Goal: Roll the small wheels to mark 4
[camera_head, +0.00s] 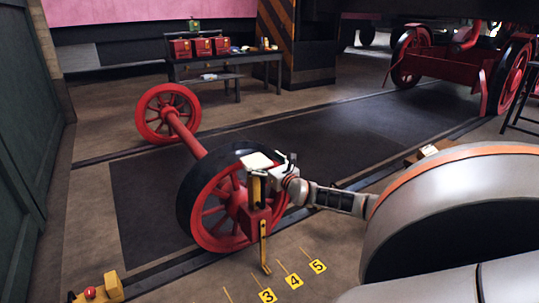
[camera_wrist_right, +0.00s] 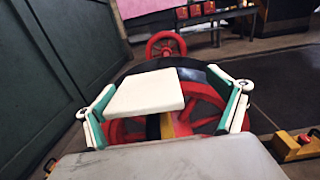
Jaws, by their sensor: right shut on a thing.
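The small wheels are a red-spoked pair on a red axle (camera_head: 187,137). The near wheel (camera_head: 190,197) has a dark tread and the far wheel (camera_head: 168,114) stands behind it. A red box with a yellow pointer (camera_head: 263,243) hangs at the near wheel's hub. The pointer's tip is low, between the lines of mark 3 (camera_head: 267,296) and mark 4 (camera_head: 294,281). My right gripper (camera_head: 268,168) is shut on the cream-topped handle (camera_head: 257,160) above the box. In the wrist view the handle (camera_wrist_right: 146,92) sits between its fingers. My left gripper is out of view.
Mark 5 (camera_head: 318,266) lies right of mark 4. A yellow block with a red knob (camera_head: 101,290) is at lower left. A bench (camera_head: 225,82) with red boxes stands behind. A red-framed vehicle (camera_head: 440,66) is at back right. Dark floor right of the wheels is clear.

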